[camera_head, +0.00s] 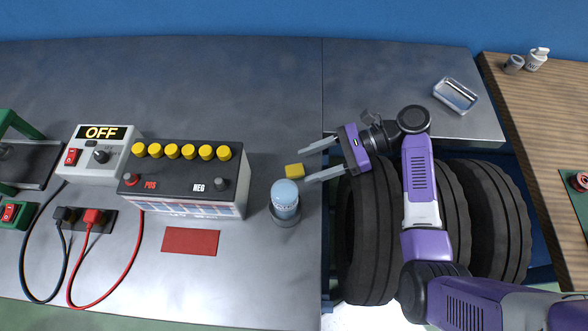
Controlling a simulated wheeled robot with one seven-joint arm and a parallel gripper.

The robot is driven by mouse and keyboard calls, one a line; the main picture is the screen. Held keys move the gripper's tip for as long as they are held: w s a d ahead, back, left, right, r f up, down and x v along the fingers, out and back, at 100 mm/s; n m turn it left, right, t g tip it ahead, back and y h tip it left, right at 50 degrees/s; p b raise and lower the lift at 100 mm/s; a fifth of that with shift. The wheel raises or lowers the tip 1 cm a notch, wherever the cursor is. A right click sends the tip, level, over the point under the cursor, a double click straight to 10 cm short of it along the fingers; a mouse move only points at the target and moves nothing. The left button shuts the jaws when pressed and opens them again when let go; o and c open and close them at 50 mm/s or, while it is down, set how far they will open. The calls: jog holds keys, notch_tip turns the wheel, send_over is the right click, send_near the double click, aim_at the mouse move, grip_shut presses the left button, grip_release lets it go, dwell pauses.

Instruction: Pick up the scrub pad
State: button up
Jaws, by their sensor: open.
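The scrub pad looks to be the small yellow block (294,171) on the grey metal bench, just right of the battery and behind the clear container. My gripper (304,165) comes in from the right with its two grey fingers spread apart and pointing left. The fingertips are close to the block's right side, one towards the back and one towards the front. I cannot tell whether they touch it or how high they are above the bench. Nothing is held.
A battery (186,180) with yellow caps is to the left, beside a charger marked OFF (97,153). A red mat (190,241) lies in front. Tyres (366,235) stand under my arm. The bench behind is clear.

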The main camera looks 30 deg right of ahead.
aim_at(301, 168)
jog(key=x, duration=0.5)
jog(key=shift+p, duration=0.35)
jog(key=shift+c, duration=0.5)
grip_shut()
jog(key=shift+r, duration=0.1)
